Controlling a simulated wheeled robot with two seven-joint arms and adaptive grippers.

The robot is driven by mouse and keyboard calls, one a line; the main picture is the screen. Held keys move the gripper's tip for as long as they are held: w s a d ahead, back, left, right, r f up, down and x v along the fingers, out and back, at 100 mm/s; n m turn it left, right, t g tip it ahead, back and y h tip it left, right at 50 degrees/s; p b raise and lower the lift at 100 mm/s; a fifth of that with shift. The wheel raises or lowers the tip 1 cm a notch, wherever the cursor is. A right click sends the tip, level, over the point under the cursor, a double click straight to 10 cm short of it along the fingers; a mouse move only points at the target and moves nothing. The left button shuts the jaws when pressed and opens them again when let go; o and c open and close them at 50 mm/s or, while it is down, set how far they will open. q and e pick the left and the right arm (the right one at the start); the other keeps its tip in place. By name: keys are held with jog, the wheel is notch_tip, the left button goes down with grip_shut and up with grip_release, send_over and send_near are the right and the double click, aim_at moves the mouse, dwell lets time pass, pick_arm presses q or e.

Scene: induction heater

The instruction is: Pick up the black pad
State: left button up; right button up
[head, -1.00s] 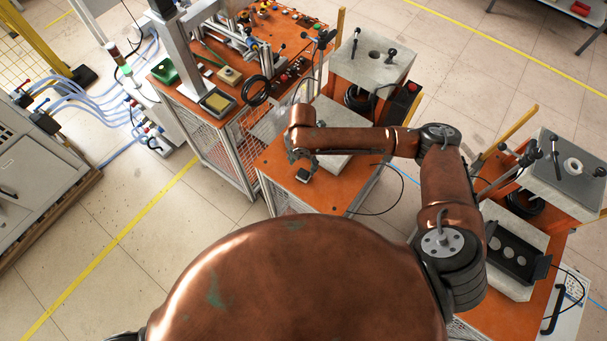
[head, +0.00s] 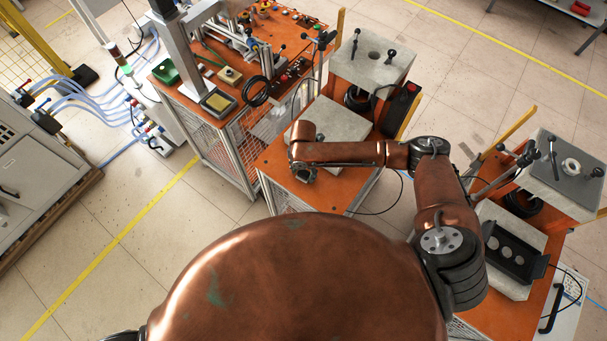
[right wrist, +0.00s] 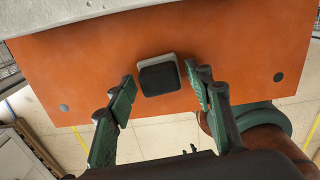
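The black pad (right wrist: 159,78) is a small dark square with rounded corners on a light grey base. It lies on the orange table top (right wrist: 225,50) in the right wrist view. My right gripper (right wrist: 160,80) is open, with one green finger to the left of the pad and one to the right. Gaps show between the fingers and the pad, and I cannot tell the exact height above the table. In the head view my right gripper (head: 304,174) hides the pad. My left gripper is not in view.
A grey block (head: 335,122) stands on the same table behind the pad. A thin black cable (head: 385,210) loops off the table's right side. A workbench with tools (head: 232,110) stands to the left. Another orange station (head: 545,290) is at the right.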

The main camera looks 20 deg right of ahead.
jog(key=c, duration=1)
jog(key=shift+c, duration=0.2)
jog(key=shift+r, duration=0.6)
jog(key=w+d+r+b, duration=0.3)
jog(key=w+d+r, duration=0.2)
jog(key=w+r, duration=0.7)
jog(key=shift+w+d+b, duration=0.15)
jog(key=shift+w+b, duration=0.15)
jog(key=shift+w, duration=0.2)
jog(key=o, duration=0.6)
jog(key=shift+f, duration=0.1)
jog(key=c, duration=0.5)
